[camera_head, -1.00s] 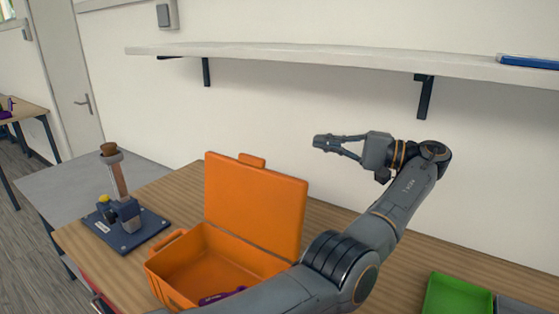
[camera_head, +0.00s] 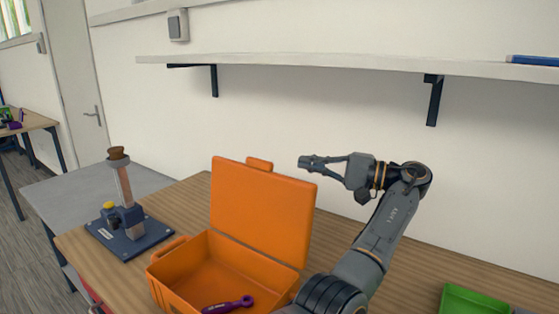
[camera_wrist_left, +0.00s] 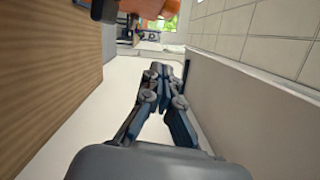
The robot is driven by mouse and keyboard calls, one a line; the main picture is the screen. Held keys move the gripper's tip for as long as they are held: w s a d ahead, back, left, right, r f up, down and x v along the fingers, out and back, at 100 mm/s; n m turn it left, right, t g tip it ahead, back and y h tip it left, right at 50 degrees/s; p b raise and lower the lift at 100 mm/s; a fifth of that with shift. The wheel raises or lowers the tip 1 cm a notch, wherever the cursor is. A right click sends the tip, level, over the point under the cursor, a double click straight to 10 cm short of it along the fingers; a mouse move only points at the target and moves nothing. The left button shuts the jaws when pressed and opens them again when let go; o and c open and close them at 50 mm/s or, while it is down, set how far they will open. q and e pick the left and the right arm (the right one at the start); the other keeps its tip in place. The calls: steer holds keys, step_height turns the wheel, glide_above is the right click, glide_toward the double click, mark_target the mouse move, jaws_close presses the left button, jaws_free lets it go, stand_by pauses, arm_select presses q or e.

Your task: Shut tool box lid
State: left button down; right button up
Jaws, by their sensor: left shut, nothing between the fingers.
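The orange tool box (camera_head: 175,275) stands on the wooden table with its lid (camera_head: 262,208) raised upright at the back. A purple wrench (camera_head: 230,304) lies inside. In the head view my left gripper (camera_head: 303,162) points left, just above the lid's upper right corner in the picture. Its fingers are closed with nothing between them. My right gripper is out of view.
A blue-based stand (camera_head: 128,232) with an upright post is left of the box. A green bin (camera_head: 472,301) sits at the lower right. A white wall shelf (camera_head: 330,63) runs above. Bare table lies behind the box, up to the wall.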

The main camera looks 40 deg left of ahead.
arm_select(q)
steer(key=s+a+p, duration=0.2)
steer(key=s+a, duration=0.2)
steer(key=s, duration=0.1)
steer(key=shift+s+a+r, duration=0.25)
steer(key=shift+s+r, duration=0.15)
steer(key=shift+r, duration=0.05)
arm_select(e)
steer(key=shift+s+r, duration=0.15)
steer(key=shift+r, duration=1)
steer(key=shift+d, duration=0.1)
